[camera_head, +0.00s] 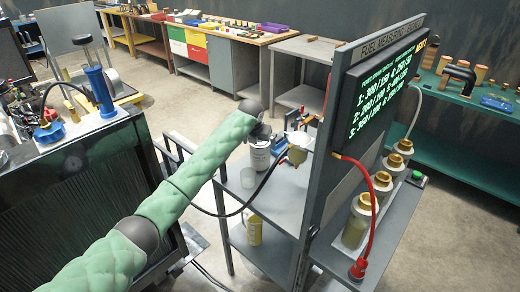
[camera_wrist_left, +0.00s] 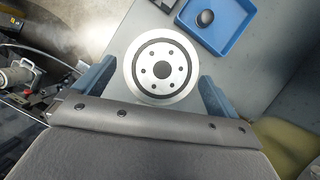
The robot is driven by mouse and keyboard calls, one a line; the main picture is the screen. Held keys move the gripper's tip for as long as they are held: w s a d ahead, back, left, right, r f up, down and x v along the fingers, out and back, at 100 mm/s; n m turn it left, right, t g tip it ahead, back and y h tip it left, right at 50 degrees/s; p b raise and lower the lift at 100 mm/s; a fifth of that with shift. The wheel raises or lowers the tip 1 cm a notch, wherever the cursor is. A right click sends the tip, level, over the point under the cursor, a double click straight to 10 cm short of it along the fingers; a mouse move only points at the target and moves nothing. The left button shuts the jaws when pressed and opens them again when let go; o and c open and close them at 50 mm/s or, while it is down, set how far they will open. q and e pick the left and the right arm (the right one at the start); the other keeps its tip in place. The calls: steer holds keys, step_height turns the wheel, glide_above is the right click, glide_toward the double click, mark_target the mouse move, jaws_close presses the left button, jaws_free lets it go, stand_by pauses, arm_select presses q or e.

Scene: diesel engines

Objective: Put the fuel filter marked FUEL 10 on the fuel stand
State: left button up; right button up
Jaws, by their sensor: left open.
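The fuel stand (camera_head: 325,130) is a grey upright panel with side shelves and a screen of green text. A pale cylindrical filter (camera_head: 260,158) shows below my left gripper (camera_head: 262,133) by the stand's left shelf (camera_head: 285,200). Its marking is too small to read. In the left wrist view, the round metal end of the filter (camera_wrist_left: 161,64), with a ring of holes, lies between the two blue fingers of my left gripper (camera_wrist_left: 157,88). The jaws are open, with gaps on both sides. My right gripper is not in view.
A blue tray (camera_wrist_left: 212,42) with a dark round part lies beside the filter. A yellow bottle (camera_head: 254,230) stands on the lower shelf. A red hose (camera_head: 375,205) and several jars hang on the stand's right side. A black hose crosses near my arm.

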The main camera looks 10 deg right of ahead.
arm_select(q)
steer(key=b+v, duration=0.2)
steer(key=v, duration=0.5)
steer(key=shift+s+r, duration=0.15)
steer(key=shift+r, duration=0.2)
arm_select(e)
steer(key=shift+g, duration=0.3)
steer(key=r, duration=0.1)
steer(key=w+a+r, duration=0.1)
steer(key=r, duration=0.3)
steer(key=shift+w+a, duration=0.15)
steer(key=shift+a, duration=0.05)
